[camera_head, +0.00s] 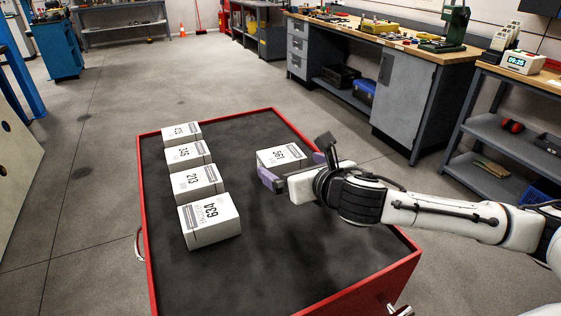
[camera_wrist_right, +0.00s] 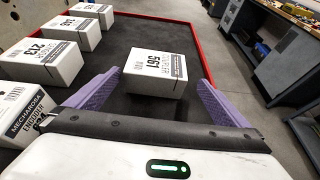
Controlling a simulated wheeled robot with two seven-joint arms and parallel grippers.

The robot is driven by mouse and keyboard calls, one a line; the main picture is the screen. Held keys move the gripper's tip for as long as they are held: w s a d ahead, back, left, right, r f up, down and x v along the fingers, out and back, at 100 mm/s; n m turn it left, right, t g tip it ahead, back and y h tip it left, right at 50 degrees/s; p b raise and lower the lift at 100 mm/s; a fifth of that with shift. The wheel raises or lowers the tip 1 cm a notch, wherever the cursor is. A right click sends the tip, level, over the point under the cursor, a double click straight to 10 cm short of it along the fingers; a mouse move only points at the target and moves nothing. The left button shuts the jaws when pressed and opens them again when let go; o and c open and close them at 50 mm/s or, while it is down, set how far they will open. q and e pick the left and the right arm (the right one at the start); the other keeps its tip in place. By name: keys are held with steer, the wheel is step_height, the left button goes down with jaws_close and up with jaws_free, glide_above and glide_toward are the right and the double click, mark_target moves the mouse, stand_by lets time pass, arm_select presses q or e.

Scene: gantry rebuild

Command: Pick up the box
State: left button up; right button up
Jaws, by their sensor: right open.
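A white box marked 561 (camera_head: 282,157) sits alone near the right side of a red-rimmed cart top (camera_head: 240,285). My right gripper (camera_head: 268,181) reaches in from the right and is just in front of this box. In the right wrist view the same box (camera_wrist_right: 155,74) stands ahead, between the spread purple fingers of my right gripper (camera_wrist_right: 158,98). The gripper is open and empty. Part of the box is hidden behind the gripper in the head view. My left gripper does not show.
Several white boxes stand in a row on the cart's left: 634 (camera_head: 210,222), 213 (camera_head: 197,182), 345 (camera_head: 188,156) and one behind (camera_head: 181,134). The dark top between the row and box 561 is clear. A workbench (camera_head: 400,90) stands beyond.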

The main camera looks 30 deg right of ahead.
mark_target(286, 160)
steer(key=w, duration=0.4)
steer(key=shift+w+a+f, duration=0.2)
steer(key=shift+w+f, duration=0.1)
steer(key=shift+f, duration=0.05)
steer(key=shift+w+f, duration=0.2)
steer(key=shift+w, duration=0.2)
steer(key=shift+r, duration=0.1)
steer(key=c, duration=1.3)
